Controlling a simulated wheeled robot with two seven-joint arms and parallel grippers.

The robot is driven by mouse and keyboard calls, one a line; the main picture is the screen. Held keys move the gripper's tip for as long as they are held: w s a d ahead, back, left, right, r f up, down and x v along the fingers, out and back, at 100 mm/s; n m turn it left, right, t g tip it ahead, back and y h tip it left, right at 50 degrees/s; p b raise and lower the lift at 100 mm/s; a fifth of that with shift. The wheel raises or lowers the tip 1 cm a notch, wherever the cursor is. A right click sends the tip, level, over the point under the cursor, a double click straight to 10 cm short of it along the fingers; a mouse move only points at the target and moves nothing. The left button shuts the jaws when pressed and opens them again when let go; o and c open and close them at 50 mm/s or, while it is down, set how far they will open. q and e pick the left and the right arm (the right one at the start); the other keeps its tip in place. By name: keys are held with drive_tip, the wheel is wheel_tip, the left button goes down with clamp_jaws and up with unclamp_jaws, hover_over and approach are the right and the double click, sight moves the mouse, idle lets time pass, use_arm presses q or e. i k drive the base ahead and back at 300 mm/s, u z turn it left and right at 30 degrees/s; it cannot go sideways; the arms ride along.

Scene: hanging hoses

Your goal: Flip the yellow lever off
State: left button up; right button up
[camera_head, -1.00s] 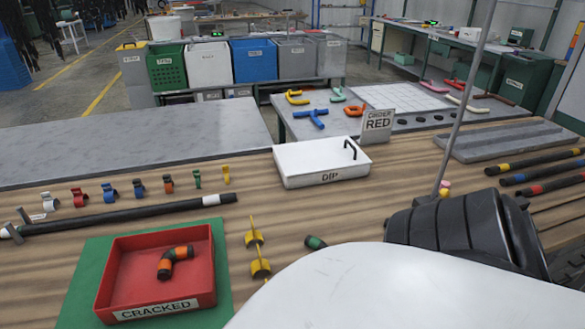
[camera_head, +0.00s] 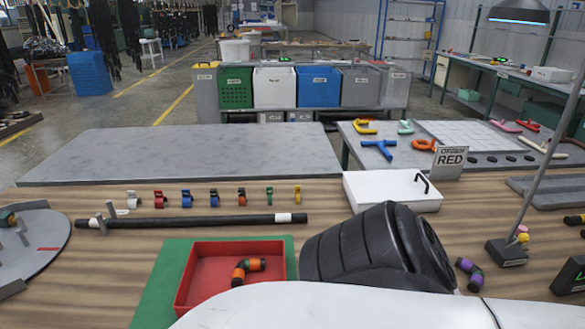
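I cannot tell for sure which thing is the yellow lever. A small yellow clip-like piece (camera_head: 297,195) stands at the right end of a row of coloured pieces on the wooden table. A small yellow knob (camera_head: 522,238) shows beside a pink one at the foot of a thin metal pole (camera_head: 543,160). Neither gripper shows. A white link and black ribbed joint of my own arm fill the bottom middle and hide part of the table. No gripper fingers are seen.
A red tray (camera_head: 190,268) on a green mat (camera_head: 160,285) holds an orange and black elbow. A black hose (camera_head: 200,221) lies behind it. A white lidded box (camera_head: 375,195) and a "RED" sign (camera_head: 449,162) stand right of centre. A grey round plate (camera_head: 40,250) is at the left.

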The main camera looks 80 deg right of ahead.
sight(523, 238)
drive_tip(key=z, duration=1)
drive_tip(key=k, duration=0.75)
drive_tip(key=z, duration=1.65)
